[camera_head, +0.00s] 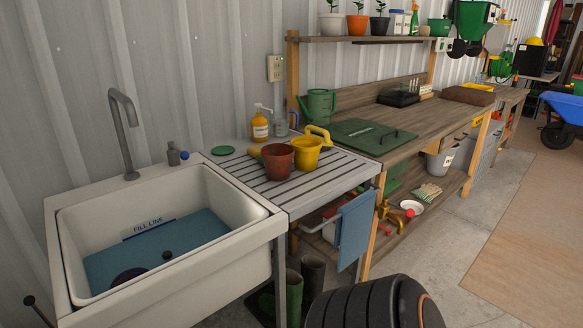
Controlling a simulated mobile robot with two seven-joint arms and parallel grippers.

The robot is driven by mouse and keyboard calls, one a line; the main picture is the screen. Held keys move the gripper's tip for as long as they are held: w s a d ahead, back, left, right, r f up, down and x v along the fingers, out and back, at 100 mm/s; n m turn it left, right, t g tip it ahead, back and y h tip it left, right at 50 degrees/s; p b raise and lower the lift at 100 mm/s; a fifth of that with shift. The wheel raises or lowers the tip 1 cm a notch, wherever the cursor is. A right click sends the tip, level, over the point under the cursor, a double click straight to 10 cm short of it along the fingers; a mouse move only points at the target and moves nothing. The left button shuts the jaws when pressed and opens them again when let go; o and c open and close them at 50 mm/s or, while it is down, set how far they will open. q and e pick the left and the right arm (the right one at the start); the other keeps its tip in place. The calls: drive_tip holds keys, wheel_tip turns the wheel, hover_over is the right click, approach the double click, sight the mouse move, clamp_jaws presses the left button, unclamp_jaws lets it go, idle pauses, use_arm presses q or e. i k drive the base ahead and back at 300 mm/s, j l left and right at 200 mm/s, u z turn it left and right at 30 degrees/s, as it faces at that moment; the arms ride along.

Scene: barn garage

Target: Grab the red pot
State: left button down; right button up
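The red pot (278,161) is a small terracotta-red pot. It stands upright on the slatted grey drainboard (240,172), to the right of the sink. A yellow jug (307,153) stands right beside it on its right and slightly behind; I cannot tell whether they touch. Neither of my grippers is visible in this view.
A white sink (255,228) with a tall faucet (124,130) is at left. A soap bottle (260,127) and green watering can (319,105) stand behind the pot. A blue towel (355,230) hangs in front. A black ribbed object (365,305) fills the bottom. Open floor lies right.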

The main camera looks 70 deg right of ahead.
sight(278, 158)
drive_tip(key=k+z, duration=0.15)
drive_tip(key=z, duration=0.35)
drive_tip(key=k+z, duration=0.1)
drive_tip(key=z, duration=1.85)
drive_tip(key=i+j, duration=0.05)
